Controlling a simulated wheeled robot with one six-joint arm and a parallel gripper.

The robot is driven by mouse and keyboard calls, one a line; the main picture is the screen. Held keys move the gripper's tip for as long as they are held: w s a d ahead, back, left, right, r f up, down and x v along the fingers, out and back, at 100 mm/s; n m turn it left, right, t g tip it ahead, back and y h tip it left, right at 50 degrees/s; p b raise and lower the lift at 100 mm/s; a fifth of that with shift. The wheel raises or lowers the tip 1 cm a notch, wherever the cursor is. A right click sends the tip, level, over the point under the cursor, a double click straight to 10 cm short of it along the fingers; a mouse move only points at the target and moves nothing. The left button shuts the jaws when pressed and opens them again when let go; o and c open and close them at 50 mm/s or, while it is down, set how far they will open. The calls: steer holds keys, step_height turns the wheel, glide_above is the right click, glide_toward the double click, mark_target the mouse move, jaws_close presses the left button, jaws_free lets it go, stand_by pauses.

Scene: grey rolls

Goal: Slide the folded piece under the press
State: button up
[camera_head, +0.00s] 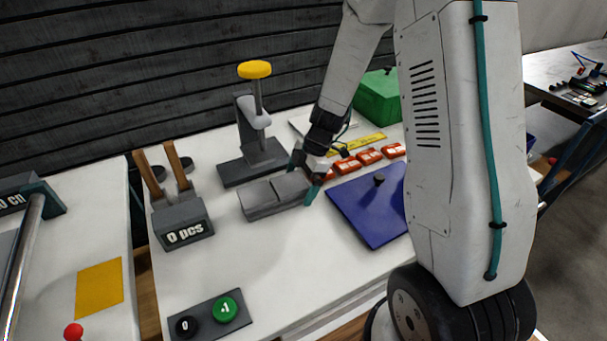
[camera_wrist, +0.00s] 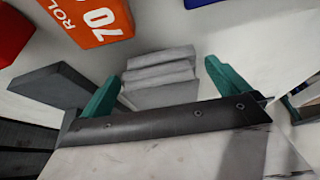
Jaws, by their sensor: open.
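The folded piece (camera_head: 262,197) is grey and lies flat on the white table in front of the press. In the wrist view its stacked layers (camera_wrist: 160,75) show between my two teal fingers. My gripper (camera_head: 305,177) is open at the right end of the folded piece, one finger on each side; in the wrist view my gripper (camera_wrist: 163,75) shows a gap to the right finger. The press (camera_head: 250,169) has a dark base, an upright post and a raised yellow knob (camera_head: 254,69). A dark grey slab, likely the press base, shows in the wrist view (camera_wrist: 48,88).
Orange boxes (camera_head: 369,156) stand right of my gripper, with a blue board (camera_head: 368,210) nearer. A green box (camera_head: 378,97) is behind. A grey counter block (camera_head: 182,222) reading 0 pcs stands left. The front middle of the table is clear, behind a button panel (camera_head: 209,315).

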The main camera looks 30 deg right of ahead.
steer(key=c, duration=1)
steer(key=shift+w, duration=0.1)
